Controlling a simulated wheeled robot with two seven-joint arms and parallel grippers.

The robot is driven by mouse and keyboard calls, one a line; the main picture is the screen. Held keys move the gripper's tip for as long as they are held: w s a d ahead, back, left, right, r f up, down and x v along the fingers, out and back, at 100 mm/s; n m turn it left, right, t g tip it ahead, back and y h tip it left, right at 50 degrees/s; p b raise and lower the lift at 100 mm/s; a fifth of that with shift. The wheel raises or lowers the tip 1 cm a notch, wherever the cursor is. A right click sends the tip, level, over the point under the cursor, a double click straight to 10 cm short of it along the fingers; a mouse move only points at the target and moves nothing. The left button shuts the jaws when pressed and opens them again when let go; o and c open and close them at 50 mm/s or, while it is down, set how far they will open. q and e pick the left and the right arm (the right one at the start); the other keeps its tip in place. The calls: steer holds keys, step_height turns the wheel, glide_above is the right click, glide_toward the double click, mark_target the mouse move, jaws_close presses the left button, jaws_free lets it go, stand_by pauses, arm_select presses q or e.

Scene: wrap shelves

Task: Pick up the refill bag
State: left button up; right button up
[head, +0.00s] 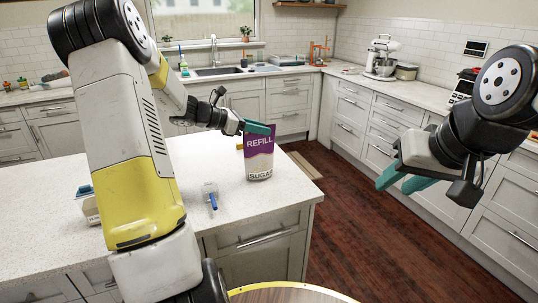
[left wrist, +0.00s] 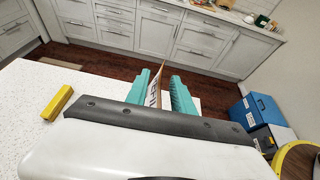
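The refill bag (head: 260,160), purple and white with "REFILL" and "SUGAR" on it, stands upright near the right end of the white island counter. My left gripper (head: 258,128) is at the bag's top edge, one teal finger showing across it. In the left wrist view the bag (left wrist: 155,90) is seen edge-on between the two teal fingers of my left gripper (left wrist: 160,92). The fingers are apart, with some space visible beside the bag. My right gripper (head: 405,181) is open and empty, over the floor to the right of the island.
A blue-handled item (head: 212,200) lies on the island (head: 225,225) in front of the bag, and a small carton (head: 88,205) is at the left. A yellow block (left wrist: 57,103) lies near the bag. A blue box (left wrist: 258,113) is beyond the island.

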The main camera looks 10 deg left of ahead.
arm_select(q)
steer(key=shift+c, duration=0.2)
jaws_close()
stand_by(1.2)
